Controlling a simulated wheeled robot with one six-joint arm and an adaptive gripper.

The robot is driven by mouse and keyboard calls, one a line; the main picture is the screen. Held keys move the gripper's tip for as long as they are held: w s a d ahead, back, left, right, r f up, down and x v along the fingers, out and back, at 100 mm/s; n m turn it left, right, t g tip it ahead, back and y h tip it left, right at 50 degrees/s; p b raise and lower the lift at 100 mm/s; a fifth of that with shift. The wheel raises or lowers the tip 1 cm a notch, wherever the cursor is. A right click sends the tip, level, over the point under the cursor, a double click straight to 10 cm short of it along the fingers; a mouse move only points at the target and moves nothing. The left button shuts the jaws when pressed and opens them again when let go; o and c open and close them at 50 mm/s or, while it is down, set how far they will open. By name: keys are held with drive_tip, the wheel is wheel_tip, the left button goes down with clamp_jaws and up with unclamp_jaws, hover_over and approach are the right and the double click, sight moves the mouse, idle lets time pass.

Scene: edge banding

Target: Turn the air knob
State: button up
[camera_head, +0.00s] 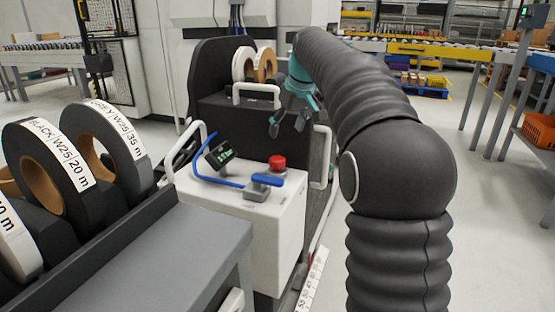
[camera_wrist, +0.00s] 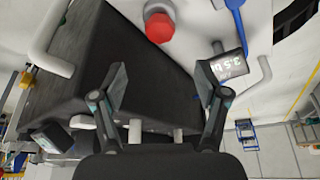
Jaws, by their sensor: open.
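A white machine cabinet (camera_head: 255,215) stands in the middle of the head view. On its top are a red round knob (camera_head: 277,163), a flat blue handle (camera_head: 266,180) on a grey base, and a small dark display (camera_head: 219,154) beside a blue hose (camera_head: 205,178). The frames do not label which one is the air knob. My gripper (camera_head: 287,124) is open and empty, above and beyond the red knob, apart from it. In the wrist view the red knob (camera_wrist: 159,27) lies ahead of my open fingers (camera_wrist: 163,80), near the top edge, with the lit display (camera_wrist: 229,67) to the right.
White tube handles (camera_head: 188,150) flank the cabinet, with another (camera_head: 322,158) at right. A dark housing with two banding rolls (camera_head: 254,64) stands behind. Large labelled rolls (camera_head: 62,160) fill a rack at left, beside a grey table (camera_head: 165,255). Open floor lies at right.

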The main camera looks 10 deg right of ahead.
sight(277, 159)
drive_tip(key=b+x, duration=0.2)
drive_tip(key=x, duration=0.9)
drive_tip(key=shift+w+f, duration=0.1)
drive_tip(key=shift+f, duration=0.15)
drive_tip(key=shift+c, duration=0.3)
drive_tip(key=c, duration=1.1)
